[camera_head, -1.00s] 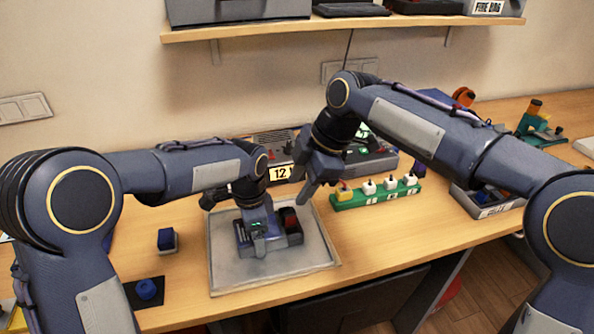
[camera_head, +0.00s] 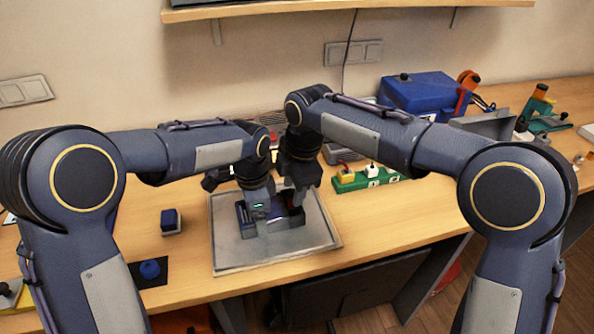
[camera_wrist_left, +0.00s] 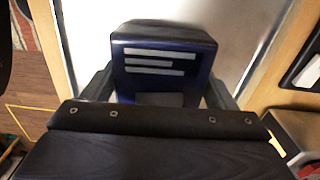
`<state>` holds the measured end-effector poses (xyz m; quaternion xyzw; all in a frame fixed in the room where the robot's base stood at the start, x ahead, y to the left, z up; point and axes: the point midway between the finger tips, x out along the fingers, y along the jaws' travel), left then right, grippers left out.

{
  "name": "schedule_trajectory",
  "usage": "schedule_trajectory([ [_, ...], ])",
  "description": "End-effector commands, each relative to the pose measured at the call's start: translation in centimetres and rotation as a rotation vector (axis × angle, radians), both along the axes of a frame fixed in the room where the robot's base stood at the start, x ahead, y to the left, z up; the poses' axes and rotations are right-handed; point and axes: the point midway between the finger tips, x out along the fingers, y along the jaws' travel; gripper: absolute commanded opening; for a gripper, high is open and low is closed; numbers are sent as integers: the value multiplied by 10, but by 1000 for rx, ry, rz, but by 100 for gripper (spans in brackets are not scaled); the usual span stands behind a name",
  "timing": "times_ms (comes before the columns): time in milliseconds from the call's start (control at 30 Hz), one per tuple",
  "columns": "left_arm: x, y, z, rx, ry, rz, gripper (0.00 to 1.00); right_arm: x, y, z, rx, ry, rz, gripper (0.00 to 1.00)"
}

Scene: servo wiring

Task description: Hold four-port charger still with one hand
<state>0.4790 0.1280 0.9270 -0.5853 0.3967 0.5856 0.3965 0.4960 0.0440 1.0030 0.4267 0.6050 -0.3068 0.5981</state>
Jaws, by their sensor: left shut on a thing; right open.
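The four-port charger (camera_head: 280,225) appears to be the dark grey and blue device lying on the grey mat (camera_head: 230,260) in the head view. A red part shows at its right end. My left gripper (camera_head: 258,206) is shut on the charger from above. In the left wrist view, a dark blue block (camera_wrist_left: 165,60) with pale stripes sits between the left fingers. My right gripper (camera_head: 298,190) is open just above the charger's right end. Whether it touches is unclear. The arms hide part of the charger.
A green strip (camera_head: 388,178) with white and yellow plugs stands right of the mat. A blue case (camera_head: 425,92) stands at the back right. The wood between mat and front right edge is clear.

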Motion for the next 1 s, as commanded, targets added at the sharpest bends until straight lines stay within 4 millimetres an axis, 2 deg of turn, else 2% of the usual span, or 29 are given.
schedule_trajectory([
  [200,0,0,1,-1,-1,0,49,1,2,-13,0,0,0,40],
  [467,0,0,1,-1,-1,0,49,1,2,-14,0,-1,0,40],
  [767,0,0,1,-1,-1,0,49,1,2,-13,1,0,0,1],
  [933,0,0,1,-1,-1,0,49,1,2,-13,1,0,0,0],
  [967,0,0,1,-1,-1,-1,49,1,2,-13,2,-1,0,10],
  [1000,0,0,1,-1,-1,-1,49,1,2,-13,2,-1,0,5],
])
